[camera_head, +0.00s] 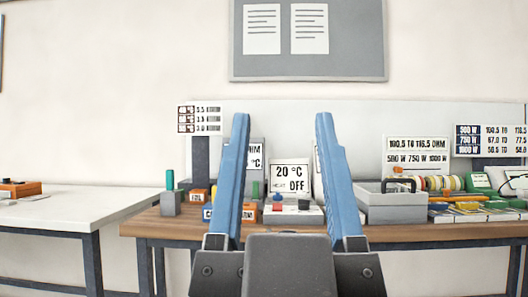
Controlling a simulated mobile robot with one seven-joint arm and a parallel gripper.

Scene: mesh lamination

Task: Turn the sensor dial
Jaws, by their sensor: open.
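My gripper (282,116) is open, its two blue fingers pointing forward and up with nothing between them. A grey panel (257,150) with "OHM" and "°C" is partly hidden by the left finger. I cannot tell which part is the sensor dial.
A grey open box (390,208) stands right of the fingers, with coloured rings (440,183) and several flat coloured items beyond. Small orange and grey blocks sit left. A separate white table (60,213) stands far left. A grey notice board (308,66) hangs above.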

